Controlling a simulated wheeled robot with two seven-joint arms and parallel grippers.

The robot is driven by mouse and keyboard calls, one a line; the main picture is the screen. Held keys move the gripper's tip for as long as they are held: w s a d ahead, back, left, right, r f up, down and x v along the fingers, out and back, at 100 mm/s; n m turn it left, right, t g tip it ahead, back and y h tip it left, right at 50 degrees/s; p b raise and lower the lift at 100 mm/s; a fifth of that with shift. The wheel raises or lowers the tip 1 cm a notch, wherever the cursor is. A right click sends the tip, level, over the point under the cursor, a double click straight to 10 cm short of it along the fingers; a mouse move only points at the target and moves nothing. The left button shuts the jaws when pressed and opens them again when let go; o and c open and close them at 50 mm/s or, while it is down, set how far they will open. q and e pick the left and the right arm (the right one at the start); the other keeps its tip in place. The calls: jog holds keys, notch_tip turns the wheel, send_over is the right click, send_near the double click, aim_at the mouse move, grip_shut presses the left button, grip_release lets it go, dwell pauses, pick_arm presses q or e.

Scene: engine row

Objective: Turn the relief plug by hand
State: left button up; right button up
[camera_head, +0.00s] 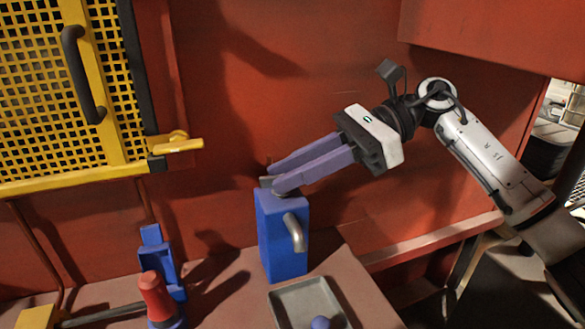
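A blue block (282,240) with a bent grey pipe (295,232) on its front stands on the bench. A small grey piece (266,182), which looks like the relief plug, shows at the block's top, mostly hidden by my fingers. My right gripper (273,181) reaches in from the right, with its two purple fingers tilted down to the left. Its fingertips lie on either side of the grey piece and appear closed on it. My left gripper is out of view.
A grey tray (281,302) holding a purple ball (320,322) lies in front of the block. A red and blue fitting (157,296) stands at left. A yellow mesh guard (110,130) with a black handle (82,75) hangs upper left. The red wall is close behind.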

jog(key=shift+w+f, duration=0.15)
jog(key=shift+f, duration=0.1)
jog(key=shift+d+r, duration=0.1)
jog(key=shift+d, duration=0.05)
jog(key=shift+w+d+r, duration=0.1)
jog(key=shift+d, duration=0.2)
jog(key=w+d, duration=0.2)
jog(key=d, duration=1.1)
jog(key=shift+w+d+r, duration=0.3)
jog(key=shift+w+d, duration=0.1)
jog(key=shift+s, duration=0.1)
